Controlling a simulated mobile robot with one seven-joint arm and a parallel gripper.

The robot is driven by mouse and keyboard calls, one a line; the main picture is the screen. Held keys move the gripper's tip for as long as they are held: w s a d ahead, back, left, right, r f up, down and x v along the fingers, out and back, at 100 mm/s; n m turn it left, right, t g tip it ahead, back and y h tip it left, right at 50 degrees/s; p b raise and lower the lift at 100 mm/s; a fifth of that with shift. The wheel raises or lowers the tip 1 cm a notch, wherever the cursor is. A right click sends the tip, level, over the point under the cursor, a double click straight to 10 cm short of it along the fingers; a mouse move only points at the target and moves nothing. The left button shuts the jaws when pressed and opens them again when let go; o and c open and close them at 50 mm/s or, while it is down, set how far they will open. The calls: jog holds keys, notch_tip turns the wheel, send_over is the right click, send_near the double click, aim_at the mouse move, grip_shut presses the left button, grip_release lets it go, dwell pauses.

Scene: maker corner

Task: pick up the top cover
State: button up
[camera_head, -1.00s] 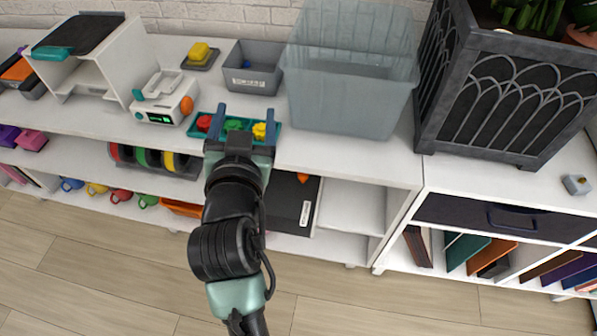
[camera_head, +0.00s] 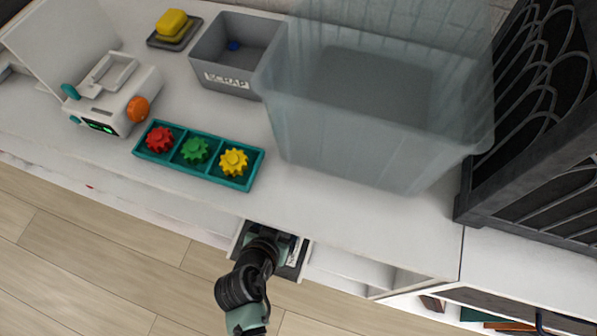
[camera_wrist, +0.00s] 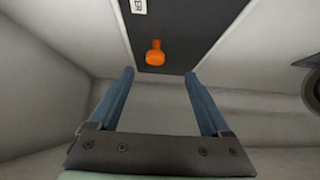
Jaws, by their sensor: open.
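The top cover appears to be a dark flat panel (camera_wrist: 185,22) with an orange knob (camera_wrist: 155,54) and a partly cut-off white label. In the wrist view it lies in a pale shelf bay, ahead of my gripper (camera_wrist: 160,74). The two blue fingers are open and empty, with the knob just beyond their tips and roughly centred between them. I see no contact with the knob. In the head view, part of the dark panel (camera_head: 294,268) shows beside my gripper at the lower shelf; my arm and the countertop hide the knob and fingertips.
The white countertop (camera_head: 330,215) overhangs the shelf bay, whose pale walls (camera_wrist: 60,60) flank my gripper. On top stand a teal gear tray (camera_head: 143,155), a SCRAP bin (camera_head: 225,80), a large translucent tub (camera_head: 340,150) and a small white device (camera_head: 140,88). Floor space lies in front.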

jog(key=b+x, duration=0.2)
jog(key=x, duration=0.5)
jog(key=shift+w+d+f, duration=0.15)
jog(key=shift+w+d, duration=0.05)
jog(key=shift+w, duration=0.15)
jog(key=shift+d+r+b+x, duration=0.15)
jog(key=shift+b+x, duration=0.15)
jog(key=shift+x, duration=0.6)
jog(key=shift+d+b+x, duration=0.15)
jog(key=shift+b+x, duration=0.1)
jog(key=shift+x, duration=0.65)
jog(key=shift+d+r+b+x, duration=0.15)
jog(key=shift+b+x, duration=0.15)
jog(key=shift+x, duration=0.6)
jog(key=shift+w, duration=0.1)
grip_shut()
